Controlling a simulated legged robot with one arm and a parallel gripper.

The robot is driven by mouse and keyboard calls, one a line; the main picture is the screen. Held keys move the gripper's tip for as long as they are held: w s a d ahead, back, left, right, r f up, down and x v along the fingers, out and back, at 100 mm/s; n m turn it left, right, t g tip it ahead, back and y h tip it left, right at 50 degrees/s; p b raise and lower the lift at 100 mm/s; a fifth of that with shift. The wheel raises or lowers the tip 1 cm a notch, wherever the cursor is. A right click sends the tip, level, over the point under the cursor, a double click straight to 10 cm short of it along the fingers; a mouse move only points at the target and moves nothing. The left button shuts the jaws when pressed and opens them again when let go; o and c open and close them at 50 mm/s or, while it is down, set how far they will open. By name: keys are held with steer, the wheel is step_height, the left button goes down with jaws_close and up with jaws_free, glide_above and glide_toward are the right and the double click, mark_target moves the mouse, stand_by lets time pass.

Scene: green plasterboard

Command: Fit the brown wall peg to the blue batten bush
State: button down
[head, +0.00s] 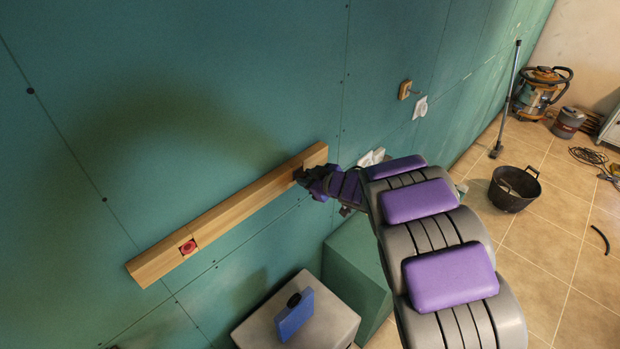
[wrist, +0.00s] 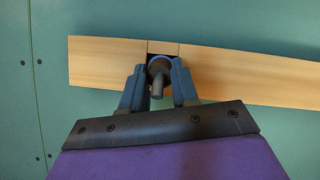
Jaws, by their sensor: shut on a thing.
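The wooden batten (head: 235,210) runs along the green wall, and it also crosses the wrist view (wrist: 105,62). My gripper (head: 303,176) is at the batten's upper right part. In the wrist view my gripper (wrist: 158,82) is shut on the brown wall peg (wrist: 157,84), with one finger on each side. The peg looks dark grey-brown, with a round collar at its far end. A thin blue rim of the batten bush (wrist: 158,57) shows behind the collar. The collar lines up with the bush; I cannot tell how deep the peg sits. In the head view my gripper hides both.
A red bush (head: 188,247) sits at the batten's lower left. Below stand a grey box (head: 320,325) with a blue block (head: 295,318) on it and a green box (head: 358,265). A small wooden block (head: 404,90) is on the wall. A black bucket (head: 513,190) stands on the floor.

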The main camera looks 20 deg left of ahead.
steer(key=c, duration=0.8)
jaws_free()
steer(key=b+v, duration=0.1)
steer(key=v, duration=1.6)
steer(key=shift+d+b, duration=0.1)
steer(key=shift+b, duration=0.2)
